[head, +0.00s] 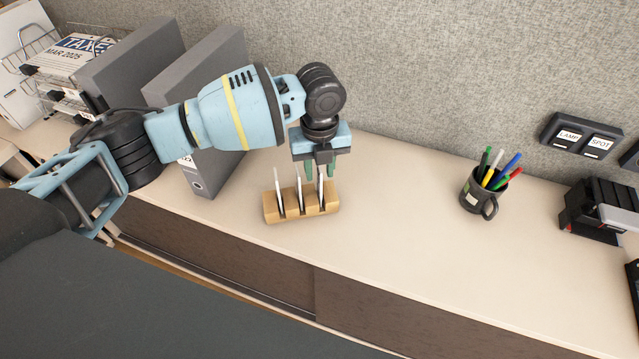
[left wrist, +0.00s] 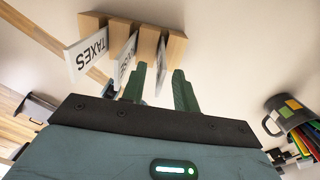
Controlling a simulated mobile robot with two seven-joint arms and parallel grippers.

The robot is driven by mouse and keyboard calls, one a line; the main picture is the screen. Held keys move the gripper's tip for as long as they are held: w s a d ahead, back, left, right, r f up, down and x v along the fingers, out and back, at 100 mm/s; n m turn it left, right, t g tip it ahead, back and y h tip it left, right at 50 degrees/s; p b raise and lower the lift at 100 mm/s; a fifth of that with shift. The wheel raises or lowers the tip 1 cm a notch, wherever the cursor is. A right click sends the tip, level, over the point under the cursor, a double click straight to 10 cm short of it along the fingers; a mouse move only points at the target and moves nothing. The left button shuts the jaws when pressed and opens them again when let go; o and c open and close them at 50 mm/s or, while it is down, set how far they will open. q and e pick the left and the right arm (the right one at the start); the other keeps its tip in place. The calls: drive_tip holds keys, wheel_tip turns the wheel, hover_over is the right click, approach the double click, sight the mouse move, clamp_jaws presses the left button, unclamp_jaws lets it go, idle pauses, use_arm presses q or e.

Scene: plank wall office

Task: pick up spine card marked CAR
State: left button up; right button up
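A wooden block (head: 302,214) on the counter holds three white spine cards upright in slots; it also shows in the left wrist view (left wrist: 92,22). There the left card (left wrist: 90,52) reads TAXES. The middle card (left wrist: 126,58) has lettering partly hidden by a finger. The third card (left wrist: 162,66) is nearly edge-on and its lettering cannot be read. It is the right card (head: 321,188) in the head view. My left gripper (head: 320,171) is open above the block, its green fingers (left wrist: 164,88) on either side of this third card, with gaps visible. My right gripper is out of view.
A dark mug of pens (head: 474,193) stands to the right, with a LAMP/SPOT switch panel (head: 582,136) on the fabric wall behind. The counter between block and mug is clear.

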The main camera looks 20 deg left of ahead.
use_arm(q)
drive_tip(key=shift+f, duration=1.1)
clamp_jaws()
wheel_tip(320, 180, up, 10)
